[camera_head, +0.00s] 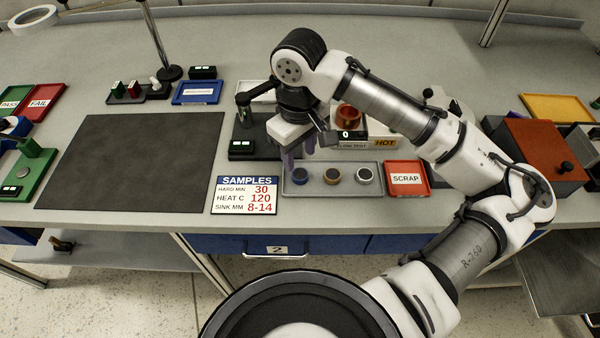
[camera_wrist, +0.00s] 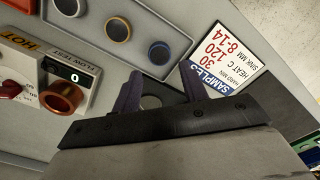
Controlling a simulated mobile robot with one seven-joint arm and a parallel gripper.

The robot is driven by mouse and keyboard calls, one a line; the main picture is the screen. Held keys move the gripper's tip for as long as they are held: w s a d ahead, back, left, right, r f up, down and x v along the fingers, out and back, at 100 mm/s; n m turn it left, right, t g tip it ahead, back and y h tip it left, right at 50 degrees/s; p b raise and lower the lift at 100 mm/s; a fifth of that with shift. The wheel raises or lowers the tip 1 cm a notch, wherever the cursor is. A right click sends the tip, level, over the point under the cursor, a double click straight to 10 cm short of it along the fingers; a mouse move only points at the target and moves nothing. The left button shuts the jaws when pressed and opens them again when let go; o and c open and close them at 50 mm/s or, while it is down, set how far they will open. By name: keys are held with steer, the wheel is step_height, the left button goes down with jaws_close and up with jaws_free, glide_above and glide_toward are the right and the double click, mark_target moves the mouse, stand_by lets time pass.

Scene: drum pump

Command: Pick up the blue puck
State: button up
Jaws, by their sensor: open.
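The blue puck (camera_head: 300,175) sits at the left end of a grey tray, dark with a blue ring. It also shows in the wrist view (camera_wrist: 158,52), just beyond the fingertips. My gripper (camera_head: 298,152) is open and empty, above the back left part of the tray (camera_head: 345,191), behind the blue puck in the head view. Its two purple fingers also show in the wrist view (camera_wrist: 162,83), spread apart with nothing between them but the bench and a dark round shape below.
An orange-ringed puck (camera_head: 331,177) and a silver-ringed puck (camera_head: 364,175) share the tray. The SAMPLES sign (camera_head: 246,195) lies to its left, the red SCRAP tray (camera_head: 407,179) to its right. The flow test unit (camera_head: 352,137) with an orange cup stands behind. A dark mat (camera_head: 130,160) lies clear at left.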

mark_target(300, 173)
steer(key=shift+f+p, duration=0.65)
steer(key=shift+f, duration=2.25)
steer(key=shift+c, duration=0.4)
steer(key=c, duration=0.6)
steer(key=shift+c, duration=0.2)
steer(key=shift+r, duration=0.1)
step_height(300, 173, up, 23)
steer(key=p, duration=0.2)
steer(key=shift+p, duration=0.35)
